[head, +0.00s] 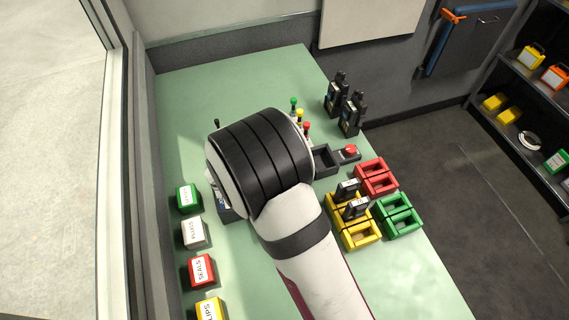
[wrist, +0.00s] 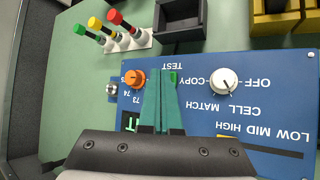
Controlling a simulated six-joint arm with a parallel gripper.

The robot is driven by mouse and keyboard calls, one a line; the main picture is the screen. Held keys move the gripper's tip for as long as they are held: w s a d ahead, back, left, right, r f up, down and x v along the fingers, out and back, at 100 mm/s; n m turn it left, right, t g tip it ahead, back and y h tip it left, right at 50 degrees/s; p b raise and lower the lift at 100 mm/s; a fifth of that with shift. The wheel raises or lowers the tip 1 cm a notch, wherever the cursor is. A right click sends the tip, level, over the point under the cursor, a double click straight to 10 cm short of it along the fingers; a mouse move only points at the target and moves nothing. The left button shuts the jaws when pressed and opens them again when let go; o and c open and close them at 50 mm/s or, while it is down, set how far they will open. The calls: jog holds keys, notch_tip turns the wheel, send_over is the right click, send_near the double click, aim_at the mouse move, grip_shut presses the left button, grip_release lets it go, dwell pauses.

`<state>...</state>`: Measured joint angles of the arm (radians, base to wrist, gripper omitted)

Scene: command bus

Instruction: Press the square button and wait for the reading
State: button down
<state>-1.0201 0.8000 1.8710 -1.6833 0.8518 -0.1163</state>
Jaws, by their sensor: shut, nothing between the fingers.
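In the wrist view a blue control panel (wrist: 200,110) lies below my gripper (wrist: 163,80), with its lettering upside down. My gripper's teal fingers are together and empty, over the panel below the word TEST. No square button is clearly visible. An orange knob (wrist: 134,78) is just left of the fingers and a white knob (wrist: 224,82) is to the right. A display with a bright green mark (wrist: 129,122) is partly hidden by my gripper; no reading is legible. In the head view my arm hides the gripper.
Green, yellow and red levers (wrist: 116,28) stand beyond the panel, beside a dark open tray (wrist: 183,20). In the head view a red button (head: 349,150), yellow holders (head: 357,235) and black handsets (head: 351,115) are to the right. Labelled boxes (head: 202,270) line the left.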

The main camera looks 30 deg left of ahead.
jog(key=shift+r, duration=0.75)
jog(key=shift+r, duration=0.1)
jog(key=shift+r, duration=2.4)
